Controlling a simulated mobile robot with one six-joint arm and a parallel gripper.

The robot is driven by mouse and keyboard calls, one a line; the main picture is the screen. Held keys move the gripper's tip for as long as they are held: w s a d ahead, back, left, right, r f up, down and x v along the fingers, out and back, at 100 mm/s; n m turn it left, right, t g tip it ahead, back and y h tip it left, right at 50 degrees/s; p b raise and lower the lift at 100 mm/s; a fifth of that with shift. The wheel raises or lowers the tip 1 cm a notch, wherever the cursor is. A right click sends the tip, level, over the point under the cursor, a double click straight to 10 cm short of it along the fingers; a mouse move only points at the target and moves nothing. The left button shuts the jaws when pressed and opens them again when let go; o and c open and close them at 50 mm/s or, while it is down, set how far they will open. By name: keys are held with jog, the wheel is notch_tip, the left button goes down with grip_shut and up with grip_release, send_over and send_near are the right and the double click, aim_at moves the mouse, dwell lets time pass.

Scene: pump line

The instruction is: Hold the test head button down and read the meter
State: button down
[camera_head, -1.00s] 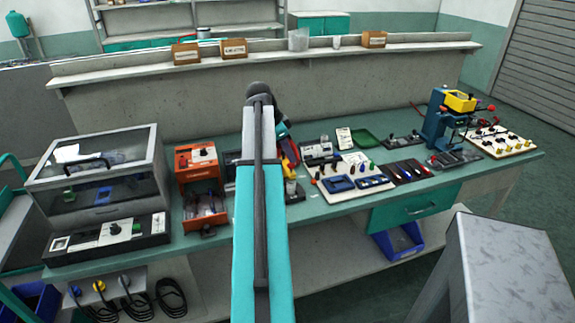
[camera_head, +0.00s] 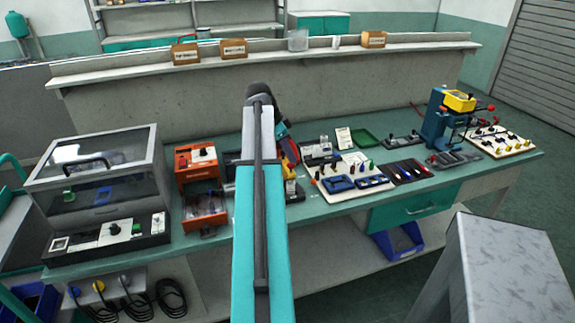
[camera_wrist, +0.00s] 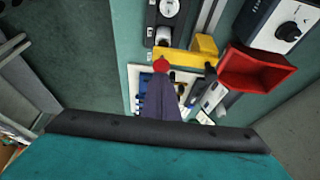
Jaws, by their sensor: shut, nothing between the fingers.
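In the wrist view a red round button (camera_wrist: 161,64) shows against a yellow block (camera_wrist: 203,47), which may be the test head. My gripper (camera_wrist: 160,80) shows as a dark tapering shape, its fingers shut and empty. Its tips end at the red button in the picture; I cannot tell whether they touch or press it. A dark instrument with a round dial (camera_wrist: 168,9), perhaps the meter, lies just beyond the button; its reading is too small to make out. In the head view my arm hides the gripper tips and most of this spot.
A red open bin (camera_wrist: 256,71) stands right of the yellow block. In the head view a clear-lidded case (camera_head: 100,165) and an orange unit (camera_head: 196,160) stand left of my arm. A white board (camera_head: 350,165) with colored parts and a blue press (camera_head: 436,125) stand right.

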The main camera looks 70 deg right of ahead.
jog(key=shift+f, duration=1)
dwell(1.9)
jog(key=shift+r+p, duration=1.85)
jog(key=shift+r, duration=1.7)
jog(key=shift+r, duration=0.1)
